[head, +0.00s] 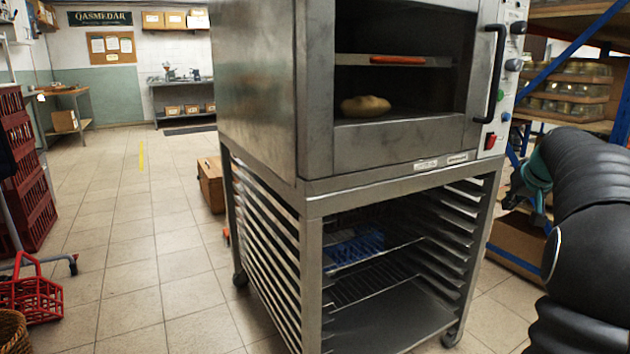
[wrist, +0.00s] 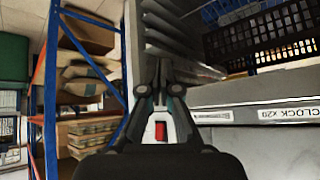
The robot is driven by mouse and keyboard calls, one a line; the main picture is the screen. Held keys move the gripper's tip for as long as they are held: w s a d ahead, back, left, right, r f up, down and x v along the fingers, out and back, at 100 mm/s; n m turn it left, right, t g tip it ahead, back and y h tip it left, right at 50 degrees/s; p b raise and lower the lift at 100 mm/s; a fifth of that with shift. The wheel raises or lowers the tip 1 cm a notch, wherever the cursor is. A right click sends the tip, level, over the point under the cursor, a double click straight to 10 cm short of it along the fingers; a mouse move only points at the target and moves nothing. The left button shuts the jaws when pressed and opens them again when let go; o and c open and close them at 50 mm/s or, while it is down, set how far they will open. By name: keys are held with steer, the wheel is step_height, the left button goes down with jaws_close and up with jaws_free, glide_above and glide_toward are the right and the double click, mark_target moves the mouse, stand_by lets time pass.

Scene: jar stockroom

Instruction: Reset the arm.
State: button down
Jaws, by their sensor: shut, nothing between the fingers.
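My gripper (wrist: 160,72) shows in the wrist view at the lower middle, with its dark fingers pointing up the picture. The fingers are together and hold nothing. A small red patch (wrist: 160,130) shows through the gap between the finger linkages, behind them. In the head view my black arm (head: 592,185) fills the right edge, bent in front of the storage rack.
A steel oven (head: 255,90) on a wheeled rack stand (head: 313,270) stands close in front, left of my arm. Blue-framed shelving (head: 570,50) is behind the arm. Red crates (head: 28,170) and a red basket (head: 30,297) are at left. The tiled floor (head: 130,240) between is mostly clear.

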steer(key=s+a+f+n, duration=0.1)
steer(key=s+a+f, duration=0.3)
steer(key=s+a, duration=0.7)
steer(key=s+a+f+n+g+y, duration=0.1)
steer(key=s+a+f, duration=0.3)
steer(key=s+a, duration=0.7)
steer(key=s+a+f+n+g, duration=0.1)
steer(key=s+a+f, duration=0.3)
steer(key=s+a, duration=0.7)
steer(key=a, duration=0.3)
steer(key=shift+s+a+f+n+y, duration=0.15)
steer(key=shift+a+f+n+y, duration=0.1)
steer(key=shift+a+n+y, duration=0.1)
